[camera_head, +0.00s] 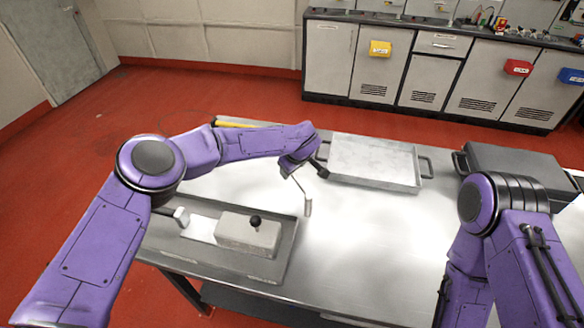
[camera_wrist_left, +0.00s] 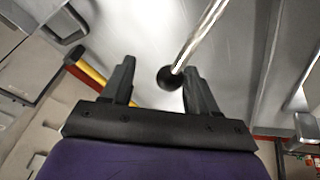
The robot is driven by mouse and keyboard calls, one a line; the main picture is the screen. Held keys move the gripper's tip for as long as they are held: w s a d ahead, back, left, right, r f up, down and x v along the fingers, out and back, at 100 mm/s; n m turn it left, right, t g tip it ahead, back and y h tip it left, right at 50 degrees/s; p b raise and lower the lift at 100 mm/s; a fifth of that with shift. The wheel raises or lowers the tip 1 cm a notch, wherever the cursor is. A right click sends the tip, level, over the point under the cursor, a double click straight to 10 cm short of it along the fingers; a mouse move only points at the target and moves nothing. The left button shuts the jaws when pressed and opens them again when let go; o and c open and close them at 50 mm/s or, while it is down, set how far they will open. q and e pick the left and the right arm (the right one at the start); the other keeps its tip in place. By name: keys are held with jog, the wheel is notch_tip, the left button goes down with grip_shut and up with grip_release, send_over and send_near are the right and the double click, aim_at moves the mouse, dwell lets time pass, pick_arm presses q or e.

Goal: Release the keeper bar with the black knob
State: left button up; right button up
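My left gripper (camera_head: 304,171) is over the middle of the bench, fingers pointing down. In the left wrist view my left gripper (camera_wrist_left: 157,70) is open. A black ball knob (camera_wrist_left: 170,78) on the end of a shiny metal rod (camera_wrist_left: 203,35) shows between its fingers, close to the right one; I cannot tell whether they touch. In the head view a thin metal rod (camera_head: 300,186) shows just below the gripper; its upper end is hidden. Another black knob (camera_head: 255,220) stands on a pale block (camera_head: 248,236) at the front left. My right gripper is out of view.
The block sits on a metal plate (camera_head: 279,269) on the steel bench. A shallow tray (camera_head: 372,160) with black handles stands at the back, and a dark case (camera_head: 515,160) at the right. A yellow bar (camera_head: 240,124) lies along the back left edge.

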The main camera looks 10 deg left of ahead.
pick_arm(q)
jog(key=shift+s+a, duration=0.1)
jog(key=shift+a, duration=0.25)
jog(key=shift+s+r, duration=0.1)
jog(key=shift+r, duration=0.1)
jog(key=b+v, duration=0.2)
jog(key=v, duration=0.8)
jog(key=shift+b, duration=0.3)
jog(key=shift+d+r, duration=0.1)
